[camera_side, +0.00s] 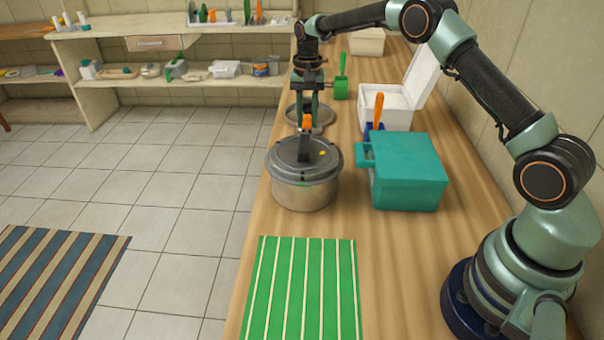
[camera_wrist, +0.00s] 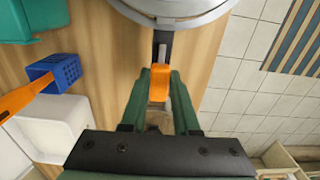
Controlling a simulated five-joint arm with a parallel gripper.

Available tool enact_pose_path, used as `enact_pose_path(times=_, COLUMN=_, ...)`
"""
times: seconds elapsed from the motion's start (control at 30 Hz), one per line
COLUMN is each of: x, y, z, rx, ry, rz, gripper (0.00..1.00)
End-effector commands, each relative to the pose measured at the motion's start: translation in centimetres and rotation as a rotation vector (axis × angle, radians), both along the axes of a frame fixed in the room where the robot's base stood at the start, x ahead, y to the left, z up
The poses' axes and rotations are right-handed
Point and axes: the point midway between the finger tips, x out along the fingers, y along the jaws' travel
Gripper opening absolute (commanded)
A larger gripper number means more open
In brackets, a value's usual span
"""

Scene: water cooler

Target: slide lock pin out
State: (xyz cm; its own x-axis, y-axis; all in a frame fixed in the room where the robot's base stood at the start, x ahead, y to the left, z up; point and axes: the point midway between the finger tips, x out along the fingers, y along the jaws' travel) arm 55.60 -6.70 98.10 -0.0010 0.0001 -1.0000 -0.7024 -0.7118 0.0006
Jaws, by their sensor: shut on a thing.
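A round metal water cooler (camera_side: 304,190) with a grey lid (camera_side: 288,155) stands on the wooden counter. A dark latch piece (camera_side: 304,150) on the lid carries an orange lock pin (camera_side: 307,121) at its end on the far side. My gripper (camera_side: 308,114) points down just behind the cooler and is shut on the orange pin. In the wrist view the pin (camera_wrist: 160,80) lies between the two green fingers (camera_wrist: 160,88), in line with the dark latch (camera_wrist: 162,46) below the lid's rim (camera_wrist: 180,15). The fingers hide the pin's sides, so I cannot tell how deep it sits.
A teal box (camera_side: 408,175) stands close right of the cooler. A green striped mat (camera_side: 300,290) lies in front.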

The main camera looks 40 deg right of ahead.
Motion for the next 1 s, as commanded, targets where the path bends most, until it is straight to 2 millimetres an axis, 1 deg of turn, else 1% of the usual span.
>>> enact_pose_path(times=0.13, x=0.1, y=-0.1, z=0.1, rx=0.0, ry=-0.004, rz=0.0, gripper=0.0)
enact_pose_path(times=0.17, x=0.1, y=-0.1, z=0.1, rx=0.0, ry=-0.004, rz=0.0, gripper=0.33)
enact_pose_path(times=0.2, x=0.1, y=-0.1, z=0.1, rx=0.0, ry=-0.004, rz=0.0, gripper=0.48)
enact_pose_path(times=0.23, x=0.1, y=-0.1, z=0.1, rx=-0.001, ry=-0.004, rz=0.0, gripper=0.6)
enact_pose_path(times=0.53, x=0.0, y=0.0, z=0.1, rx=-0.001, ry=-0.002, rz=0.0, gripper=0.6)
enact_pose_path(times=0.67, x=0.1, y=0.0, z=0.7, rx=0.0, ry=-0.003, rz=0.0, gripper=0.6)
enact_pose_path(times=0.77, x=0.1, y=0.0, z=2.1, rx=-0.001, ry=-0.006, rz=0.0, gripper=0.6)
enact_pose_path(times=1.0, x=0.1, y=0.0, z=7.0, rx=-0.001, ry=-0.008, rz=0.0, gripper=0.6)
